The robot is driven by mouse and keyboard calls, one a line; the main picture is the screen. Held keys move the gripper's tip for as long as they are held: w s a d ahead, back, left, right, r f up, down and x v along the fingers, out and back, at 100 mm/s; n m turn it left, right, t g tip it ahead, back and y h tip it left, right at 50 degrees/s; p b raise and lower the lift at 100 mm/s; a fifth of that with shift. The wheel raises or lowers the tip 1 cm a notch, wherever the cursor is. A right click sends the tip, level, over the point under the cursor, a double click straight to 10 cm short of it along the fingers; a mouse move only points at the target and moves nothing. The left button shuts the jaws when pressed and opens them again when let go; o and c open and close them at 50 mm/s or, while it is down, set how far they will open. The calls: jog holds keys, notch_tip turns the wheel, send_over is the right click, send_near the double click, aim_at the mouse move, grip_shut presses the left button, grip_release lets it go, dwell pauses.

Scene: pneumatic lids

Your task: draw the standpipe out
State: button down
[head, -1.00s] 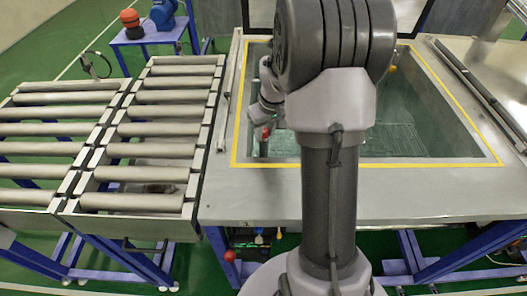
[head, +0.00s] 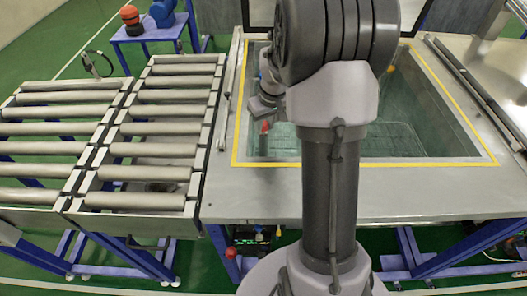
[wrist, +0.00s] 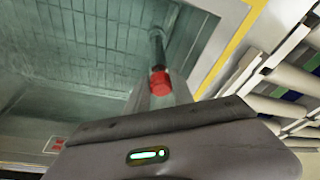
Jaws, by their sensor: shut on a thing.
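The standpipe (head: 264,143) is a dark upright pipe with a red top, at the left end of the sunken tank. In the wrist view the dark pipe (wrist: 157,48) runs away from me, with its red top (wrist: 160,83) at my fingers. My gripper (head: 264,117) is over the left part of the tank and shut on the red top. It also shows in the wrist view (wrist: 158,90), where its body covers the bottom of the picture. I cannot tell where the pipe's lower end sits. My arm hides the middle of the tank (head: 440,150).
The tank opening has a yellow line (head: 350,164) around it in a steel bench (head: 255,205). Roller conveyors (head: 160,137) stand to the left. A blue table (head: 150,33) with an orange item (head: 131,20) stands at the back left. A wire grid lies in the tank.

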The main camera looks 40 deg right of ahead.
jog(key=shift+r+p, duration=1.8)
jog(key=shift+r, duration=0.7)
